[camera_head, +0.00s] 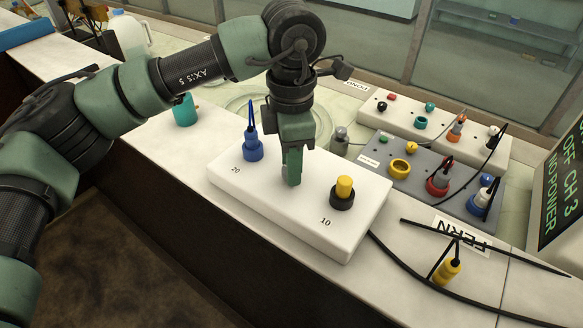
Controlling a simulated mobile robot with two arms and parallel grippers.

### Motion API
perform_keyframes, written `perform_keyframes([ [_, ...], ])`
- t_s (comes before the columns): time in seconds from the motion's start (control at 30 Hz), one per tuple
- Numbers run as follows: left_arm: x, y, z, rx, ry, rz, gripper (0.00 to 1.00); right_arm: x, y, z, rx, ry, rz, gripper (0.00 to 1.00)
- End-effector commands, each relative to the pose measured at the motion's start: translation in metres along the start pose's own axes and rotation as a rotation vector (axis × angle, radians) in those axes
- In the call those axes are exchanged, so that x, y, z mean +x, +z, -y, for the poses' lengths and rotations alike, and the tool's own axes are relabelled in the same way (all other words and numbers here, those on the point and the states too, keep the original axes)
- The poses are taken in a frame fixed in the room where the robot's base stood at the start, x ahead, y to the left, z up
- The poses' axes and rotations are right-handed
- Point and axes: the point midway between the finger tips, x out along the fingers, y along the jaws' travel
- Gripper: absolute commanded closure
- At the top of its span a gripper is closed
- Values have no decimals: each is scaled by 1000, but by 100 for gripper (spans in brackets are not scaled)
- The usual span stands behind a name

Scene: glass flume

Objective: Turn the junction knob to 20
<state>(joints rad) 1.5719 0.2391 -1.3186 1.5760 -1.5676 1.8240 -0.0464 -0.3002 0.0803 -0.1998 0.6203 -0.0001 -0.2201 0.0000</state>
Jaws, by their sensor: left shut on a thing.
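The white junction box (300,222) lies on the counter, with a "20" printed near its left end and a "10" near its right. My left gripper (292,180) points down onto the middle of the box top, between the two marks. It is shut on the junction knob, which its fingers hide, so I cannot tell where the knob points. A blue socket (253,151) with a blue plug and dark lead stands by the 20. A black socket (341,199) with a yellow piece stands by the 10. My right gripper is not in view.
A grey panel (414,185) with several coloured sockets and a white one (398,109) stand behind the box. A yellow plug (446,272) with a black cable lies at right by the FERN label. A screen (563,190) at far right reads "OFF CH 3 NO POWER".

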Motion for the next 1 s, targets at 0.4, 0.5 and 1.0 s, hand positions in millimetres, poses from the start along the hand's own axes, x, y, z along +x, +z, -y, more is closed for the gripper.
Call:
perform_keyframes([
  [0.4, -3, 1, -1, 47, 4, 5, 100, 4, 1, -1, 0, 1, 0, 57],
  [0.5, -3, 1, -1, 46, 4, 4, 100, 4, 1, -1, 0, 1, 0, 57],
  [1.0, -1, 0, 0, 45, 2, 2, 48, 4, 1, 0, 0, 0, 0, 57],
])
